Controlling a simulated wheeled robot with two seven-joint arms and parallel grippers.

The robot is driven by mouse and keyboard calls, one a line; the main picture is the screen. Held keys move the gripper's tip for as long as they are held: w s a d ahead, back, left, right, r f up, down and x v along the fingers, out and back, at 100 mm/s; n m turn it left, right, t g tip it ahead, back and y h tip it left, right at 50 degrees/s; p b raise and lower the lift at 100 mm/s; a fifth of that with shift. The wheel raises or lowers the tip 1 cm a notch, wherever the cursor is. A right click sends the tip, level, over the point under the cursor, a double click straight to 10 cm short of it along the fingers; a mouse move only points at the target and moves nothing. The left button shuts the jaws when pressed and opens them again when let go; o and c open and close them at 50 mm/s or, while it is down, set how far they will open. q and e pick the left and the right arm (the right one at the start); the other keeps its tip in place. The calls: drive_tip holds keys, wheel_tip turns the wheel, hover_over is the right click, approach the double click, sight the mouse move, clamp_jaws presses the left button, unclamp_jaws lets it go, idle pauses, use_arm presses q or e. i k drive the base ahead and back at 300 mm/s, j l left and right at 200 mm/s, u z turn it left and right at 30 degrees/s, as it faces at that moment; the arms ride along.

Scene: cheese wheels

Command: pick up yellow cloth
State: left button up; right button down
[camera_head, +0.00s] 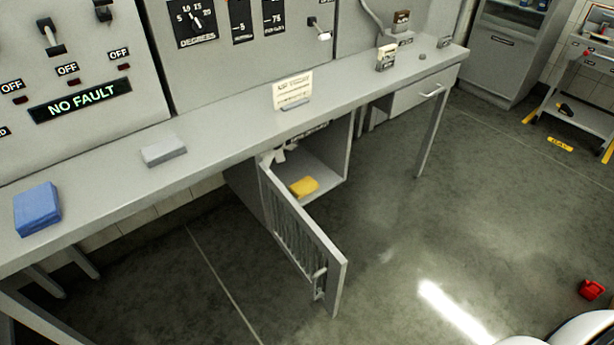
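A folded yellow cloth (304,187) lies on the floor of an open cabinet (327,176) under the long grey counter. The cabinet door (302,240) stands swung open toward me, with its handle low near the outer edge. The cloth shows past the door's top edge. Neither of my grippers is in view. A smooth white shape shows at the bottom right edge.
A red object (591,290) is on the floor at right. The floor (420,235) right of the door is mostly clear.

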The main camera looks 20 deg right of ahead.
sight(301, 189)
drive_tip(key=i+l+u, duration=0.1)
drive_tip(key=l, duration=0.4)
drive_tip(key=i+l+u, duration=0.1)
drive_tip(key=i+l, duration=0.15)
drive_tip(key=l, duration=0.3)
drive_tip(key=i+l+u, duration=0.1)
drive_tip(key=l, duration=0.45)
drive_tip(key=i+l+u, duration=0.1)
drive_tip(key=l, duration=0.45)
drive_tip(key=i+l+u, duration=0.1)
drive_tip(key=l, duration=0.45)
drive_tip(key=i+l+u, duration=0.1)
drive_tip(key=l, duration=0.5)
drive_tip(key=i, duration=0.1)
